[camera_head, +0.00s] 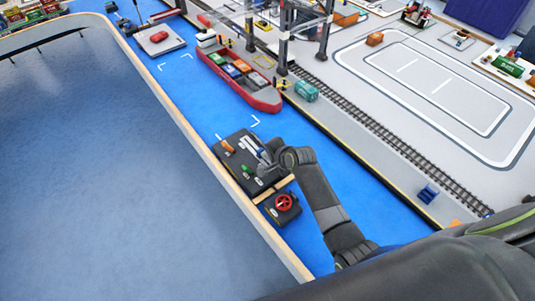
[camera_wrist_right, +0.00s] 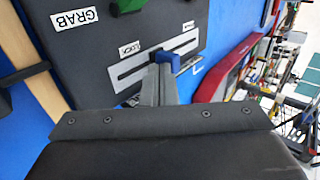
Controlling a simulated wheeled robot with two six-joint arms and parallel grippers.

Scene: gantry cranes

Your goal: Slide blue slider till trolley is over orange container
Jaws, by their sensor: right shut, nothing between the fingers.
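The blue slider (camera_wrist_right: 168,61) is a small knob on a metal slotted plate (camera_wrist_right: 188,47) in the right wrist view, part way along its slot. My right gripper (camera_wrist_right: 155,72) is shut and empty, its fingertips right beside the knob; I cannot tell whether they touch. In the head view my right gripper (camera_head: 267,167) is over the dark control panel (camera_head: 232,178). The gantry crane (camera_head: 283,40) stands at the top, over the quay by the ship; its trolley is not clear. Small orange containers show on the quay (camera_head: 375,39) and among the ship's load (camera_head: 254,77). My left gripper is not in view.
The panel also has an orange handle (camera_head: 227,146) and a green knob (camera_head: 246,169). A red handwheel (camera_head: 284,202) sits on a second box beside it. The red ship (camera_head: 262,104) lies beyond on the blue water. A pale wooden rim (camera_head: 190,133) runs along the left.

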